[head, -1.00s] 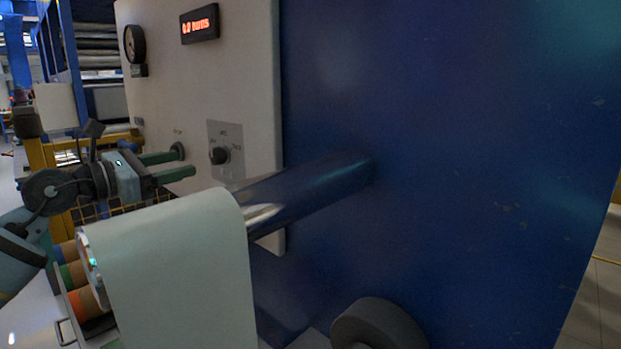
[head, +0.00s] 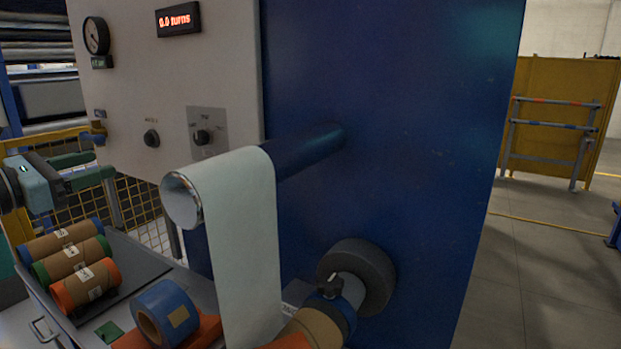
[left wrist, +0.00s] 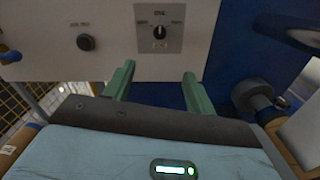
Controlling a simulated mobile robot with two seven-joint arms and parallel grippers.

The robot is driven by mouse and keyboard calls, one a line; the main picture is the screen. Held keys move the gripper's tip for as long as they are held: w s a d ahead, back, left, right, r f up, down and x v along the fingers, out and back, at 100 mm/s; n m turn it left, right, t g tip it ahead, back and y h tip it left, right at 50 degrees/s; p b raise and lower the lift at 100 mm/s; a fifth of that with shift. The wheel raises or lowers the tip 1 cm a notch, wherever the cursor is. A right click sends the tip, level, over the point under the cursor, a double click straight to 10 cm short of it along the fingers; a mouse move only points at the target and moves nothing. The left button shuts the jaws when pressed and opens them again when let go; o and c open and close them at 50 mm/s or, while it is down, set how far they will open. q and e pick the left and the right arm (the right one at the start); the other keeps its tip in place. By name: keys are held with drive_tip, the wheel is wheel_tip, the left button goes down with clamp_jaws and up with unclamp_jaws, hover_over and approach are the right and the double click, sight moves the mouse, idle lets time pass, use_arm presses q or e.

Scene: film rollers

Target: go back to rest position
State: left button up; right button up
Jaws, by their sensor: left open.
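My left gripper (head: 88,170) is at the left edge of the head view, open and empty. Its green fingers point towards the white control panel (head: 115,150), apart from it. In the left wrist view the two green fingers (left wrist: 150,86) stand apart below a rotary knob (left wrist: 158,32), with nothing between them. The knob (head: 201,137) also shows in the head view, to the right of the gripper. My right gripper is in neither view.
White film (head: 243,240) hangs over the steel roller (head: 181,200) that juts from the blue machine (head: 400,100). Several cardboard cores (head: 72,258) lie in a dark tray (head: 150,262). A blue roll (head: 165,313) sits in front. Floor at right is open.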

use_arm(q)
drive_tip(key=d+f+n+g+h+p, duration=0.1)
drive_tip(key=d+f+n+h, duration=0.3)
drive_tip(key=d+f, duration=0.55)
drive_tip(key=s+d+f+n+t+y+p, duration=0.1)
drive_tip(key=s+d+f+n+y, duration=0.1)
drive_tip(key=s+f+n, duration=0.55)
drive_tip(key=s+d+f+n+t+y+p, duration=0.1)
drive_tip(key=s+f+n+t+y, duration=0.15)
drive_tip(key=f+n, duration=0.9)
drive_tip(key=s+d+f+n+g+y+p, duration=0.2)
drive_tip(key=s+f+n+g+y, duration=0.3)
drive_tip(key=s+f+n, duration=0.95)
drive_tip(key=s+d+f+n+g+y, duration=0.1)
drive_tip(key=s+f, duration=0.4)
drive_tip(key=s, duration=0.5)
drive_tip(key=s+d+f+n+g, duration=0.2)
drive_tip(key=s+f, duration=0.4)
drive_tip(key=s, duration=0.4)
drive_tip(key=shift+n+g+y+p, duration=0.4)
drive_tip(key=shift+n+g, duration=0.25)
drive_tip(key=shift+n, duration=0.5)
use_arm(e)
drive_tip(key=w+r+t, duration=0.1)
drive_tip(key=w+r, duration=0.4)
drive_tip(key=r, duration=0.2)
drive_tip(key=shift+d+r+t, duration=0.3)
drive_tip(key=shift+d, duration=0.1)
